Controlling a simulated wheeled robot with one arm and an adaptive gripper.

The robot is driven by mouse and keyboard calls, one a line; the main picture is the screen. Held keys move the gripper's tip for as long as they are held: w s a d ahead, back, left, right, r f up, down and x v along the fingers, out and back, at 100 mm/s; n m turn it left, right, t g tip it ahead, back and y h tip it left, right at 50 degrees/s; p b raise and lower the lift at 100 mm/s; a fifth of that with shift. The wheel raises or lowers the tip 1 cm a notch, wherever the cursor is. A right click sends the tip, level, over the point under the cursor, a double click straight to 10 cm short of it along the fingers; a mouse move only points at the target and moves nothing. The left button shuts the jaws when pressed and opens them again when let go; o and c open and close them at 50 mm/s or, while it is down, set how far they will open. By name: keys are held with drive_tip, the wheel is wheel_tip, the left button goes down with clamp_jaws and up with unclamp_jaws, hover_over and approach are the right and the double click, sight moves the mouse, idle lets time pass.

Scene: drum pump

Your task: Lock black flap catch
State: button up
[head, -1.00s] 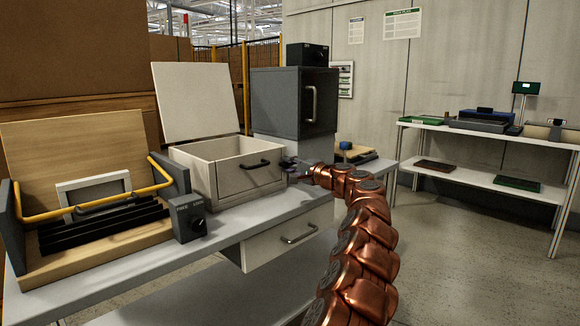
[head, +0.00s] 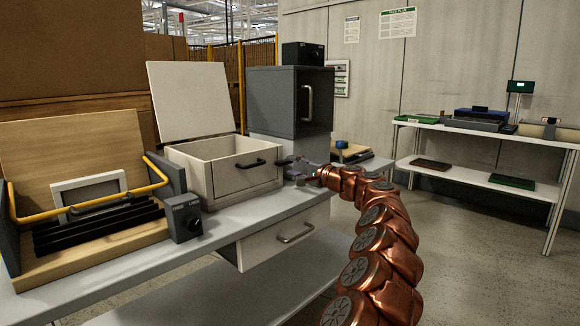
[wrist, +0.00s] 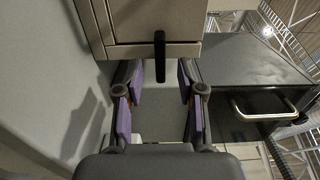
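My gripper (head: 291,165) is at the right front corner of an open pale box (head: 232,190), beside its dark handle (head: 249,164). In the wrist view my gripper (wrist: 160,82) is open, with its purple-padded fingers apart. The box's black handle (wrist: 160,56) lies ahead, between the finger lines; I cannot tell if they touch. A black box with a knob and small lettering (head: 185,218) stands at the bench's front edge. Another dark box with a knob (head: 304,54) sits on the grey cabinet. No part is clearly identifiable as the flap catch.
The grey cabinet (head: 283,105) has a bar handle and stands behind my gripper. A wooden rack with a yellow bar (head: 100,212) is at the left. A drawer (head: 285,236) juts out under the bench. Shelving (head: 470,185) stands at the right, beyond open floor.

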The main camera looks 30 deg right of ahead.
drive_tip(key=v, duration=0.8)
idle(0.7)
